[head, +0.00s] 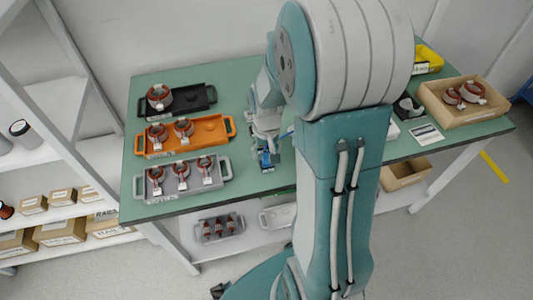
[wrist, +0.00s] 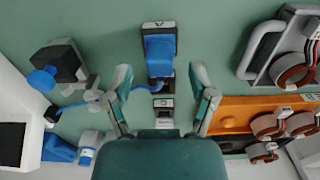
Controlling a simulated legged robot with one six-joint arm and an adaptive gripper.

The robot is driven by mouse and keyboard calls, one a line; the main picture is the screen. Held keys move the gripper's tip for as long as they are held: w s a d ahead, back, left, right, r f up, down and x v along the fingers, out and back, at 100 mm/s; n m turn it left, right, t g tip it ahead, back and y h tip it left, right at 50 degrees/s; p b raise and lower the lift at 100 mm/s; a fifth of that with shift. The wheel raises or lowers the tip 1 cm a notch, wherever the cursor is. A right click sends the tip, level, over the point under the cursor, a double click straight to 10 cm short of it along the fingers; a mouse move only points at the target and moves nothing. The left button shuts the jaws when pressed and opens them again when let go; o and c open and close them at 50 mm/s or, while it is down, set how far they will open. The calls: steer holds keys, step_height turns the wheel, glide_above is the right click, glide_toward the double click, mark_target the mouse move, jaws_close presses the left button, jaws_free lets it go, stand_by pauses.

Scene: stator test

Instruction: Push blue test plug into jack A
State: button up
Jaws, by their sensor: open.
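The blue test plug (wrist: 160,55) lies over a dark jack block (wrist: 159,27) in the upper middle of the wrist view, its blue cable leading off to the left. How deep it sits in the block is hidden. A second small block (wrist: 163,112) with a pale label stands below it. The labels are too small to tell which is jack A. My gripper (wrist: 160,75) is open, one finger on each side of the plug's lower end, with gaps on both sides. In the head view my gripper (head: 266,140) hangs over the green table, close to a small blue part (head: 266,159).
A black device with a blue knob (wrist: 42,80) stands left of the plug. An orange tray (head: 210,134), a black tray (head: 200,106) and a grey tray (head: 219,170) hold stators on the table's left. A wooden box (head: 437,115) stands at the right.

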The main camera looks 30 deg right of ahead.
step_height(320, 180, up, 10)
steer(key=shift+r, duration=0.25)
stand_by(0.7)
steer(key=s+a+r+n+t, duration=0.3)
steer(key=s+a+r+t, duration=0.2)
steer(key=s+a+r, duration=0.5)
steer(key=s+a, duration=0.1)
steer(key=s, duration=0.1)
steer(key=shift+s+t, duration=0.3)
steer(key=shift+s, duration=0.1)
steer(key=shift+r, duration=0.1)
steer(key=shift+c, duration=1.1)
steer(key=shift+d, duration=0.2)
